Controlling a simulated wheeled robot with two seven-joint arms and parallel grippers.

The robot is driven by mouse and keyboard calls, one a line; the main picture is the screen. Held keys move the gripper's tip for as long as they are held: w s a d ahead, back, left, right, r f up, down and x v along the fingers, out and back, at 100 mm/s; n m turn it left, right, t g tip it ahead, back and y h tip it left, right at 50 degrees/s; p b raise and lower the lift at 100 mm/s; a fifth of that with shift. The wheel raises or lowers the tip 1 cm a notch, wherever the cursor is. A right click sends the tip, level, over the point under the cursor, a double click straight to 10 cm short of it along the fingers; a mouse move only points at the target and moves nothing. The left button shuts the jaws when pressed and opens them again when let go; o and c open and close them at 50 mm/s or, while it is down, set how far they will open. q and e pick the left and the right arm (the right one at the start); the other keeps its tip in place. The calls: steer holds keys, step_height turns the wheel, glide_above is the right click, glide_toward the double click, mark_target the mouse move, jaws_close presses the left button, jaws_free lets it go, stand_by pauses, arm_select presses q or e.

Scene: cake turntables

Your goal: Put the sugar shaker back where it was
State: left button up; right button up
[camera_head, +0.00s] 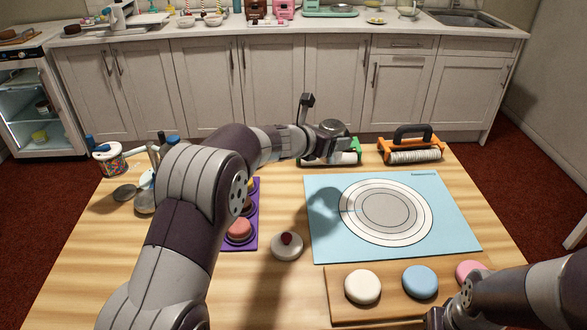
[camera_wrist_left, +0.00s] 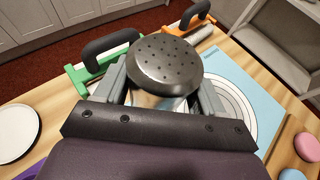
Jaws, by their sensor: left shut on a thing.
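The sugar shaker (camera_wrist_left: 165,65) has a dark, domed, perforated lid, seen from above in the left wrist view. My left gripper (camera_wrist_left: 163,100) is shut on it, with a grey finger on each side of the body. In the head view my left gripper (camera_head: 328,132) holds it up over the back of the table, near the green-framed roller. My fingers hide most of the shaker's body. A shadow falls on the left part of the blue mat (camera_head: 460,235). My right gripper (camera_head: 437,318) is cut off at the bottom edge and its jaws are unclear.
A green-framed roller (camera_head: 345,158) and an orange roller (camera_head: 411,152) stand at the back. A purple mat (camera_head: 251,238) with cakes lies left, partly behind my arm. A cherry-topped white thing (camera_head: 287,247) and a board (camera_head: 335,312) with cakes are in front. Utensils stand far left.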

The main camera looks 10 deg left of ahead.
arm_select(q)
steer(key=s+a+f, duration=0.1)
steer(key=a+f, duration=0.2)
steer(key=s+a+f+b, duration=0.1)
steer(key=s+a+f, duration=0.1)
steer(key=a+f, duration=0.1)
steer(key=s+a+f+b, duration=0.1)
steer(key=a+f, duration=0.3)
steer(key=a, duration=0.1)
steer(key=shift+s, duration=0.25)
steer(key=shift+w+f, duration=0.1)
steer(key=shift+f, duration=0.15)
steer(key=shift+f, duration=0.15)
steer(key=o, duration=1.2)
steer(key=shift+o, duration=0.2)
